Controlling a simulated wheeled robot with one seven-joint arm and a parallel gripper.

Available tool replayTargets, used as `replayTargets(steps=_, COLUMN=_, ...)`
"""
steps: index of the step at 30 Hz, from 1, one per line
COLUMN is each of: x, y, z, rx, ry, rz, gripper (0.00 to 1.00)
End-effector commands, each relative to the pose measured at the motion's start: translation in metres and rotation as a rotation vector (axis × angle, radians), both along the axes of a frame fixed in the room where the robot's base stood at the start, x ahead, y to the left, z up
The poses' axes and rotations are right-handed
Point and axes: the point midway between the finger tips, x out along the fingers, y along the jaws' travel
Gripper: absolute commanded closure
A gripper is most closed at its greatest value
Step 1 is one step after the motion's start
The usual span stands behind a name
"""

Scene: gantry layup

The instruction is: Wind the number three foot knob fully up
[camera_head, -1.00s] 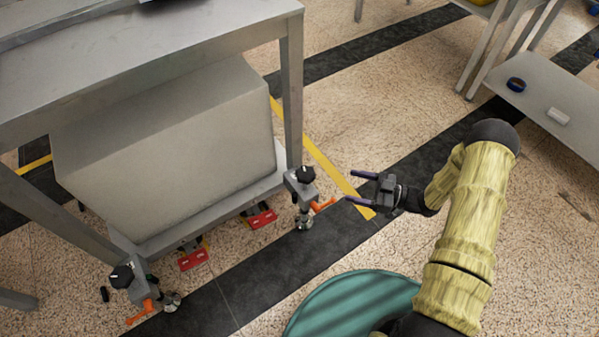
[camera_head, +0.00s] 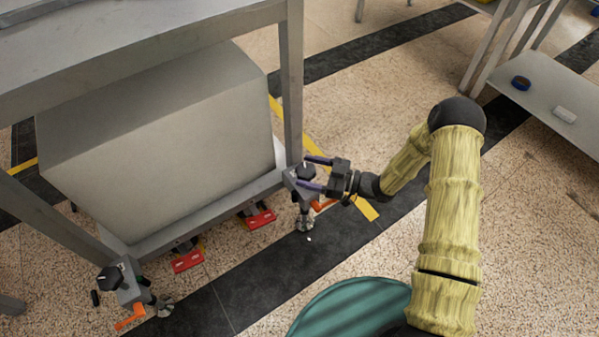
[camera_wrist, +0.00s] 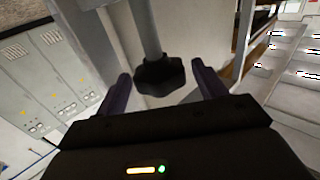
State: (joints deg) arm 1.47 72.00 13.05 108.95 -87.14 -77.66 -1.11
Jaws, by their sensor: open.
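A black lobed foot knob (camera_head: 305,172) tops the grey foot bracket at the bench's right front leg. My gripper (camera_head: 311,173) is open, its two dark purple fingers reaching left on either side of this knob. In the wrist view the black knob (camera_wrist: 160,76) sits between the open fingertips (camera_wrist: 160,84), with a grey stem above it; I cannot tell whether a finger touches it. A second black foot knob (camera_head: 109,278) is on the left front foot, with an orange lever (camera_head: 130,317) beside it. I see no readable number on either knob.
A large grey box (camera_head: 160,140) fills the space under the grey bench (camera_head: 140,60). Red pedals (camera_head: 188,261) stick out below its front edge. A shelf (camera_head: 545,95) holds a blue roll and a white block at right. Speckled floor is clear between.

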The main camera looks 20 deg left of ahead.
Motion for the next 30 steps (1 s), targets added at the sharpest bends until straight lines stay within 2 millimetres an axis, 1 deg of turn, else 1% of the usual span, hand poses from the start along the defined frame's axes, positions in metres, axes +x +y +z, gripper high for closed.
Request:
replayTargets(steps=1, x=-0.001, y=0.009, z=-0.003, rx=0.0, ry=-0.001, rz=0.004, gripper=0.29)
replayTargets(steps=3, x=0.0, y=0.019, z=-0.003, rx=0.0, ry=-0.002, rz=0.002, gripper=0.29)
replayTargets(steps=6, x=0.0, y=0.028, z=-0.002, rx=0.0, ry=-0.001, rz=0.002, gripper=0.29)
replayTargets(steps=10, x=0.0, y=0.033, z=0.0, rx=0.0, ry=0.0, rz=0.0, gripper=0.29)
replayTargets(steps=16, x=0.0, y=0.033, z=0.0, rx=0.0, ry=0.0, rz=0.0, gripper=0.29)
replayTargets(steps=17, x=0.0, y=0.033, z=0.0, rx=0.0, ry=0.0, rz=0.0, gripper=0.31)
replayTargets(steps=18, x=0.0, y=0.033, z=0.0, rx=0.0, ry=0.0, rz=0.0, gripper=0.39)
replayTargets(steps=20, x=0.0, y=0.033, z=0.0, rx=0.0, ry=0.0, rz=0.0, gripper=0.51)
replayTargets(steps=21, x=0.0, y=0.033, z=0.0, rx=0.0, ry=0.0, rz=0.0, gripper=0.59)
replayTargets(steps=23, x=0.0, y=0.033, z=0.0, rx=0.0, ry=0.0, rz=0.0, gripper=0.71)
replayTargets(steps=24, x=0.0, y=0.033, z=0.0, rx=0.0, ry=0.0, rz=0.0, gripper=0.74)
replayTargets(steps=30, x=0.0, y=0.033, z=0.001, rx=0.001, ry=-0.002, rz=0.023, gripper=0.74)
